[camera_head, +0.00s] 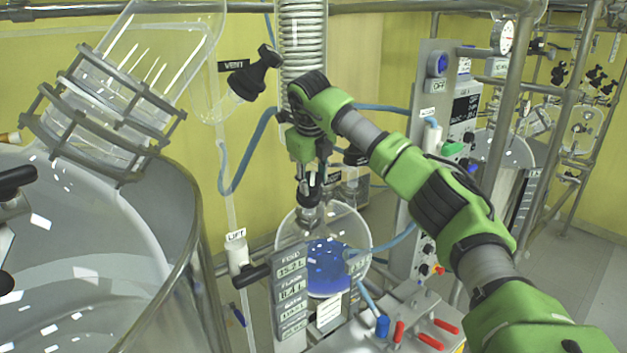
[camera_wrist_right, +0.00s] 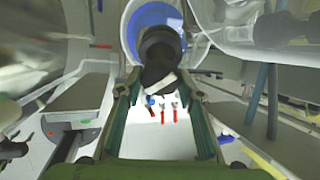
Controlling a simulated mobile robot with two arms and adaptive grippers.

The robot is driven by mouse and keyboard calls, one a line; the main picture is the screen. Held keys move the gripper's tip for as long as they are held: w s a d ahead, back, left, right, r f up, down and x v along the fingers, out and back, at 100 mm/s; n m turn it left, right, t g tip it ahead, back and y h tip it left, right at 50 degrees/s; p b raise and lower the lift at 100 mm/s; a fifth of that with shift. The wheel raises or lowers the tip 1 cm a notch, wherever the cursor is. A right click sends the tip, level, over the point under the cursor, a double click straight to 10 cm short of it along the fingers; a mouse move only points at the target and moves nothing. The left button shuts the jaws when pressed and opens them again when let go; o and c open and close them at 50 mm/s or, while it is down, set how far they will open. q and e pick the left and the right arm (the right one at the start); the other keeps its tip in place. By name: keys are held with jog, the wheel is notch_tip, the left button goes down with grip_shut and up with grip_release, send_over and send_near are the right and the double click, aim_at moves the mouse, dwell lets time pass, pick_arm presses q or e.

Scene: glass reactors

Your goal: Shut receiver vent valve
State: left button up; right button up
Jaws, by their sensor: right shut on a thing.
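My right gripper (camera_head: 310,188) points down above the round glass receiver (camera_head: 328,278) with blue liquid. In the right wrist view, its two fingers (camera_wrist_right: 160,88) are on either side of a black knob (camera_wrist_right: 160,48), shut on it. The knob seems to be a valve handle over the receiver, whose blue content (camera_wrist_right: 152,17) shows behind it. The fingers hide most of this knob in the head view, and I cannot tell which way it is turned. My left gripper is not in view.
A large glass vessel (camera_head: 185,225) fills the left. A coiled metal condenser (camera_head: 303,40) hangs above my right wrist. A control panel (camera_head: 425,150) and steel pipes stand close to my right arm. Blue hoses (camera_head: 262,130) run nearby. Red-handled valves (camera_head: 398,332) are below.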

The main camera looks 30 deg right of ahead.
jog(key=shift+m+y, duration=0.4)
jog(key=shift+m, duration=1.2)
jog(key=o, duration=1.1)
jog(key=v, duration=1.2)
